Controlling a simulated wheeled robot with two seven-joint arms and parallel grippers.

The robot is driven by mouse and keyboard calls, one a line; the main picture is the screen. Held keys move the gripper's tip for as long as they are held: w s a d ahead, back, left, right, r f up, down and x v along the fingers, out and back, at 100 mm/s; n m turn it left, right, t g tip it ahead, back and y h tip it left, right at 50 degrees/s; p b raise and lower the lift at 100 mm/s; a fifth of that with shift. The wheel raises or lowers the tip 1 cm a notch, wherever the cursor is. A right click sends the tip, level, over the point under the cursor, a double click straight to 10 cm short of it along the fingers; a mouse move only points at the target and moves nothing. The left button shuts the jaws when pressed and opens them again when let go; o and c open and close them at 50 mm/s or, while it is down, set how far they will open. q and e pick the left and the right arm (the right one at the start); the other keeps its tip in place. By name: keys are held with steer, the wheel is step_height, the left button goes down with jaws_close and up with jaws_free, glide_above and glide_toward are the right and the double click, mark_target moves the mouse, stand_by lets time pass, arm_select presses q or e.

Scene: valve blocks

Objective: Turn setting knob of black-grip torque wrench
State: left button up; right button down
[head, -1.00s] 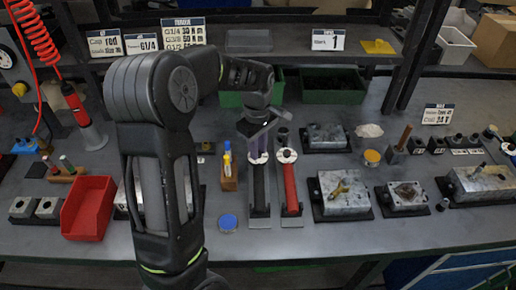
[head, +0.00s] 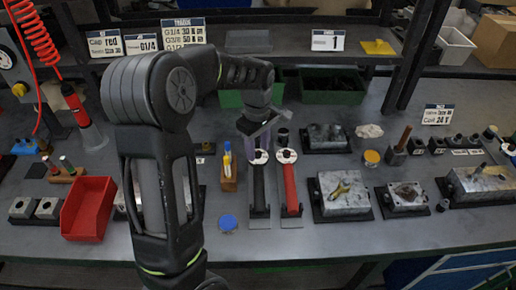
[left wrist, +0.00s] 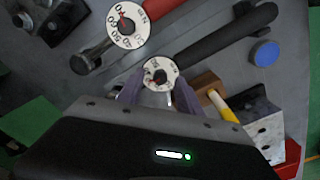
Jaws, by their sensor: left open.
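The black-grip torque wrench (head: 259,188) lies on the bench, its grip toward the front edge and its round white dial (head: 258,157) at the far end. In the left wrist view the black grip (left wrist: 225,36) runs to the upper right from the dial (left wrist: 160,73). My left gripper (left wrist: 150,92) is open, its two purple fingers at either side of the dial's near edge; I cannot tell whether they touch it. In the head view the left gripper (head: 258,140) is right over the wrench's far end. My right gripper is not in view.
A red-grip torque wrench (head: 290,188) with a similar dial lies close on the right. A wooden holder (head: 228,178) with marker pens stands just left. A blue disc (head: 228,222) lies in front. Metal valve blocks (head: 342,192) stand to the right, a red bin (head: 87,208) at left.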

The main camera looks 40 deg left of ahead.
mark_target(258, 154)
arm_select(q)
step_height(258, 154, up, 7)
steer(key=shift+r, duration=0.1)
steer(key=shift+s, duration=0.1)
stand_by(0.6)
